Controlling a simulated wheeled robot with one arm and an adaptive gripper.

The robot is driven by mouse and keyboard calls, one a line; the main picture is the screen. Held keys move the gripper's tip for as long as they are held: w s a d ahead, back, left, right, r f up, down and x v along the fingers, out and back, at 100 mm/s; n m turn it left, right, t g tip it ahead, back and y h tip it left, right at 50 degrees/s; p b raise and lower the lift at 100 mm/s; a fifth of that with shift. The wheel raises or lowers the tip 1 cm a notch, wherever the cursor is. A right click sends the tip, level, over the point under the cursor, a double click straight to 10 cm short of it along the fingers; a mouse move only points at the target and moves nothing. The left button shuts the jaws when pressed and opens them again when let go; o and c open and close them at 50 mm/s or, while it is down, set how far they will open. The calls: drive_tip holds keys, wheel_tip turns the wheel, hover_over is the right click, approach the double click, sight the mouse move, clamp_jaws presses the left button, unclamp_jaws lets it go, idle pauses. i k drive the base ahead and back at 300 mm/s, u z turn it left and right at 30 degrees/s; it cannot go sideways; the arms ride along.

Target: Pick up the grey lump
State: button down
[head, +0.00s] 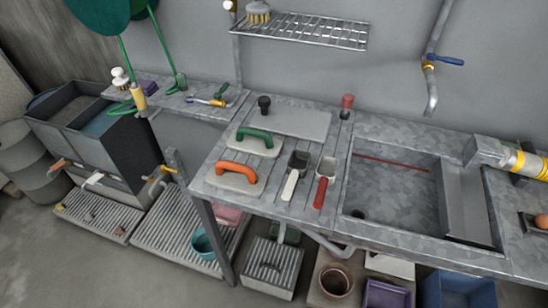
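A small greyish lump (89,215) lies on a low slatted tray (100,226) on the floor at the lower left. It is too small to tell its exact shape, and I cannot be sure that it is the task's grey lump. Small orange-brown pieces lie on the same tray, one near its left end (60,207) and one near its right end (119,231). My gripper is not in view.
A metal counter with a sink (395,190) fills the middle and right. Trowels with green (254,134) and orange (236,172) handles lie on it. Dark tanks (120,145) stand behind the slatted tray. Floor is clear at the lower left.

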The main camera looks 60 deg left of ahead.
sight(88, 217)
drive_tip(key=u, duration=3.75)
drive_tip(key=i, duration=0.4)
drive_tip(key=u, duration=0.5)
drive_tip(key=i, duration=3.1)
drive_tip(key=z, duration=0.55)
